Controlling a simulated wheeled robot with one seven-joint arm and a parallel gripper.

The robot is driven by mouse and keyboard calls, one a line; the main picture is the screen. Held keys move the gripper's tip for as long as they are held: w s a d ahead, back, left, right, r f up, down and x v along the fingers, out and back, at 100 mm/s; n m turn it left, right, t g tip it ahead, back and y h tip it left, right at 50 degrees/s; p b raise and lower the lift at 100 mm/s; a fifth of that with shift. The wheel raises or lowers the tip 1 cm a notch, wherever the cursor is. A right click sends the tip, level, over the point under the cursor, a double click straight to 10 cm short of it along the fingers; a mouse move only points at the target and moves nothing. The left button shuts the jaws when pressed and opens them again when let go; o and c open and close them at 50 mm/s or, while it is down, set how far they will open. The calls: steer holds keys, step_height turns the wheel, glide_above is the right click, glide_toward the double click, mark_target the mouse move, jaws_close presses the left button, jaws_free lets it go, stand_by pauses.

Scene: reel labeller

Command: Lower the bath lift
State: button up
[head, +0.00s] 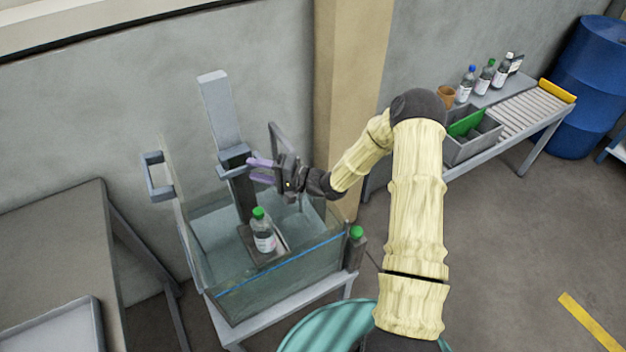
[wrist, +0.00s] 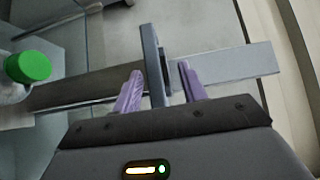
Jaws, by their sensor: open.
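The bath is a clear-walled tank (head: 325,258) on a pale stand. The bath lift has a tall grey column (head: 217,105) with a blue-grey carriage (head: 233,157) partway up it. A bottle with a green cap (head: 263,232) stands on the lift's platform inside the tank, and its cap shows in the wrist view (wrist: 28,67). My gripper (head: 256,170) is at the carriage. In the wrist view my purple fingers (wrist: 160,70) are open, one on each side of a grey upright bar (wrist: 150,50) of the lift. I cannot tell whether either finger touches it.
A second green-capped bottle (head: 356,245) stands beside the tank's right end. A grey table (head: 50,240) is at left. A bench (head: 485,145) at back right holds several bottles, a grey bin (head: 470,152) and rollers (head: 520,108). Open floor lies at right.

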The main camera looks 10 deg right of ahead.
steer(key=p+v, duration=0.3)
steer(key=v, duration=1.2)
stand_by(1.3)
steer(key=shift+r, duration=0.15)
stand_by(0.4)
